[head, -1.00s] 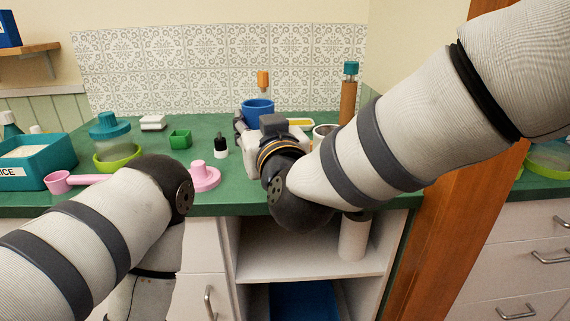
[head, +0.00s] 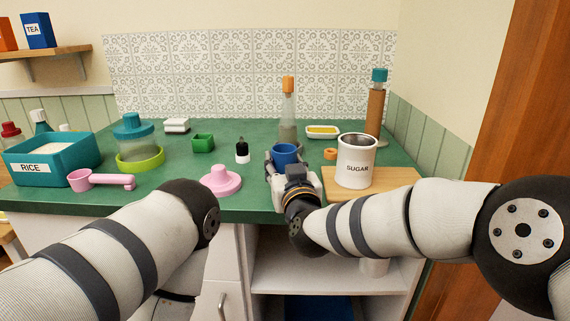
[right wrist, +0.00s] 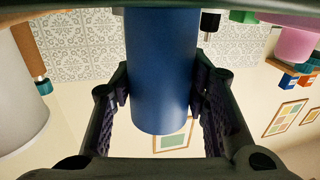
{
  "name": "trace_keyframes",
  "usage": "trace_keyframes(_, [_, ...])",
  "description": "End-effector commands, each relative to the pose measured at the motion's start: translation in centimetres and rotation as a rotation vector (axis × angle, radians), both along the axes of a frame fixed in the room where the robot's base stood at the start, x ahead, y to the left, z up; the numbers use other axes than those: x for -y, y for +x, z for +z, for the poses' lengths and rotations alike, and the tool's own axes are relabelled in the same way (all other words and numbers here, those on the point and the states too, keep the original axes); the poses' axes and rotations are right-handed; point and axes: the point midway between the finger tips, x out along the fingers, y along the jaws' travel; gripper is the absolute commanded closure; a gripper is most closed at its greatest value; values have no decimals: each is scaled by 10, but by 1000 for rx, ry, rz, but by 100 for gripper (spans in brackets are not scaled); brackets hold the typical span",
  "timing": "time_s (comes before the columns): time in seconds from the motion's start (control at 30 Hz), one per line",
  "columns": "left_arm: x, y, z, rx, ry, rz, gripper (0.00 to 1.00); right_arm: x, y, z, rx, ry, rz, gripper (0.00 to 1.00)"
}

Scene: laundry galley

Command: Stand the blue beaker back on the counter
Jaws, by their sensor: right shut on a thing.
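The blue beaker (head: 286,153) is upright between the fingers of my right gripper (head: 284,163), near the middle of the counter (head: 262,204). In the right wrist view the beaker (right wrist: 161,70) fills the space between the two dark fingers, and the gripper (right wrist: 161,88) is shut on it. The gripper hides the beaker's lower part in the head view, so I cannot tell whether its base touches the counter. Only part of my left arm shows, at lower left; its gripper is not in view.
The sugar canister (head: 356,162) stands on a wooden board (head: 397,182) just right of the beaker. A bottle with an orange cap (head: 288,112) stands behind. A pink lidded piece (head: 220,182) and a small black bottle (head: 242,153) are to the left. Green counter is bare between these.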

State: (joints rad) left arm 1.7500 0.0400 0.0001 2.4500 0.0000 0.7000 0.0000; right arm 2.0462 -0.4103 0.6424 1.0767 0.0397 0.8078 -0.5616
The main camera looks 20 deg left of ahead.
Motion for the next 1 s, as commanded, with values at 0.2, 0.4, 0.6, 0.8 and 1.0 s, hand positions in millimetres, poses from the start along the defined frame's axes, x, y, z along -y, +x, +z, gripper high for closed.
trace_keyframes(0.2, [0,-1,-1,-5,0,0,60,0,0,-3,-2,0,0,38])
trace_keyframes(0.4, [0,-1,-1,-4,0,0,60,0,0,-3,-1,0,0,38])
trace_keyframes(0.6, [0,8,8,31,0,0,60,5,-10,7,6,-3,1,38])
trace_keyframes(0.8, [0,21,19,77,0,0,60,28,-48,7,6,-2,2,38])
trace_keyframes(1.0, [0,19,18,71,0,0,60,51,-85,1,-3,-2,1,38])
